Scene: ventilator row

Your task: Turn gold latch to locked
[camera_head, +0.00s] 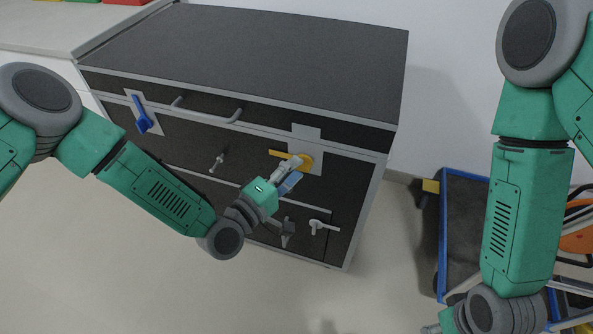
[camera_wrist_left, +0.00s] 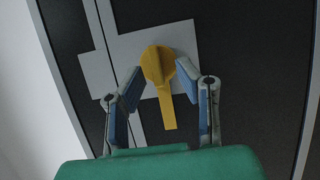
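The gold latch (camera_head: 306,162) is on a light plate at the right of the dark cabinet's front. Its lever points left in the head view. In the left wrist view the gold latch (camera_wrist_left: 158,65) has a round hub, with its lever running down the picture toward my gripper's palm. My left gripper (camera_head: 290,175) is at the latch. In the left wrist view its two blue-padded fingers (camera_wrist_left: 158,76) are open, one on each side of the latch, with gaps visible beside the lever. My right arm is at the right of the head view; its gripper is not clearly visible.
The dark cabinet (camera_head: 270,50) has a blue latch (camera_head: 143,119) at upper left, a bar handle (camera_head: 205,114), and small grey handles (camera_head: 217,162) (camera_head: 323,227) on its front. A blue-edged cart (camera_head: 463,205) stands at right. Floor in front of the cabinet is clear.

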